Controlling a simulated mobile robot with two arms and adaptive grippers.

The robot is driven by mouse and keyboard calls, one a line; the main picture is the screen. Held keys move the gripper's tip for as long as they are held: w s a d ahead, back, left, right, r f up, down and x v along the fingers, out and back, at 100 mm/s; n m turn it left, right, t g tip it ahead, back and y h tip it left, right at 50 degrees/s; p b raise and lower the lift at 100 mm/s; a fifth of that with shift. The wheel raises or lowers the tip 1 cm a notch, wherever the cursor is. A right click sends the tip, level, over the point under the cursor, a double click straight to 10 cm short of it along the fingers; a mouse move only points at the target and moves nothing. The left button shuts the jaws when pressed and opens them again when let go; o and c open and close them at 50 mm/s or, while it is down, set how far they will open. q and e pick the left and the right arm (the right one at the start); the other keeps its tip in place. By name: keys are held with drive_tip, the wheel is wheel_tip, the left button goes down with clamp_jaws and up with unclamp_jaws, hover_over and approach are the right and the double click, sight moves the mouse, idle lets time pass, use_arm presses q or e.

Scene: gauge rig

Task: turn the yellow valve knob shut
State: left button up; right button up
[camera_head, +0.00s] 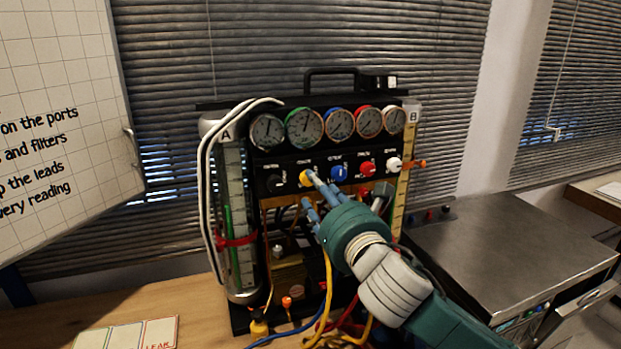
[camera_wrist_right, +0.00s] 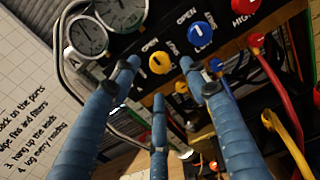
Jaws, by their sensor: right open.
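The yellow valve knob (camera_head: 305,179) sits on the black panel under the gauges, second from the left in a row of knobs. In the right wrist view the yellow knob (camera_wrist_right: 160,63) shows a short dark mark on its face. My right gripper (camera_head: 312,190) reaches up from the lower right, its blue fingers at the knob. In the wrist view this gripper (camera_wrist_right: 160,74) is open, with fingertips spread left, right and below the knob. I cannot tell whether any fingertip touches it. My left gripper is not in view.
A blue knob (camera_head: 338,173) and a red knob (camera_head: 367,168) stand close to the right of the yellow one. Several round gauges are above. Colored hoses (camera_head: 327,290) hang below. A metal bench (camera_head: 510,235) stands at right.

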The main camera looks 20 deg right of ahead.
drive_tip(key=w+p, duration=0.1)
drive_tip(key=w, duration=0.4)
drive_tip(key=shift+w+a, duration=0.1)
drive_tip(key=shift+w, duration=0.2)
clamp_jaws()
